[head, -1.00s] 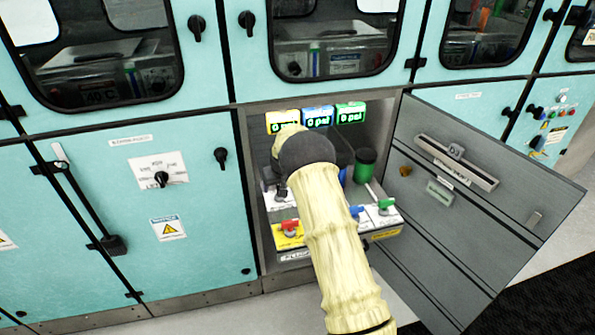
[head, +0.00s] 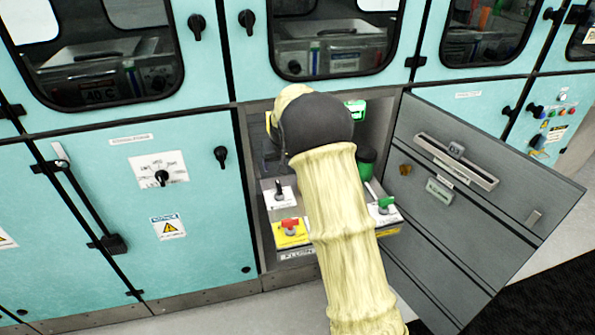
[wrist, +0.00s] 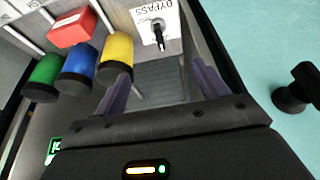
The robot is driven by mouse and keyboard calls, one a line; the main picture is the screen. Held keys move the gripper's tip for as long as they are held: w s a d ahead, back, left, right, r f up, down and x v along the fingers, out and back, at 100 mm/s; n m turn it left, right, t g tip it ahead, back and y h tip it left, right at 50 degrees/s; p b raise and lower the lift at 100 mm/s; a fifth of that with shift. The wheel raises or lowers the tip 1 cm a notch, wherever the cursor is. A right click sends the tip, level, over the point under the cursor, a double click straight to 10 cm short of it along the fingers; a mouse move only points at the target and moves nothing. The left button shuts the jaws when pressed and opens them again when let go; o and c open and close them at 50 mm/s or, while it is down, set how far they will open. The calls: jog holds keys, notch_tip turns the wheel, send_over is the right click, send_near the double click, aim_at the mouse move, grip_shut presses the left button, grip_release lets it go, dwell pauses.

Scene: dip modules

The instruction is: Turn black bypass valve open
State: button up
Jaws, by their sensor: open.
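The black bypass valve (head: 279,188) is a small black handle on a white plate, at the left of the open cabinet bay in the head view. In the wrist view the bypass valve (wrist: 158,34) is at top centre, beside the word BYPASS. My gripper (wrist: 160,82) is open, its two purple-grey fingers spread below the valve in that picture. Nothing shows between the fingers, and they appear apart from the handle. In the head view my pale-sleeved arm hides the gripper.
A red valve (head: 290,226) on a yellow plate and a green valve (head: 385,204) sit close by. Yellow (wrist: 115,55), blue (wrist: 79,68) and green (wrist: 44,76) cylinders are left of my fingers. An open grey door (head: 480,215) stands at the bay's right.

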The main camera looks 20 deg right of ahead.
jog(key=s+r+p, duration=0.3)
jog(key=s+r, duration=0.2)
jog(key=s, duration=0.3)
jog(key=s+r+p, duration=0.4)
jog(key=s+r, duration=0.1)
jog(key=s, duration=0.4)
jog(key=shift+d+r+g, duration=0.2)
jog(key=shift+d+g, duration=0.05)
jog(key=shift+g, duration=0.15)
jog(key=shift+s, duration=0.1)
jog(key=s+r+p, duration=0.2)
jog(key=s+p, duration=0.1)
jog(key=s, duration=0.6)
jog(key=s+r+g+p, duration=0.1)
jog(key=s+r+p, duration=0.1)
jog(key=s, duration=0.6)
jog(key=shift+s+a+r+p, duration=0.2)
jog(key=shift+s+r+p, duration=0.15)
jog(key=shift+p, duration=0.4)
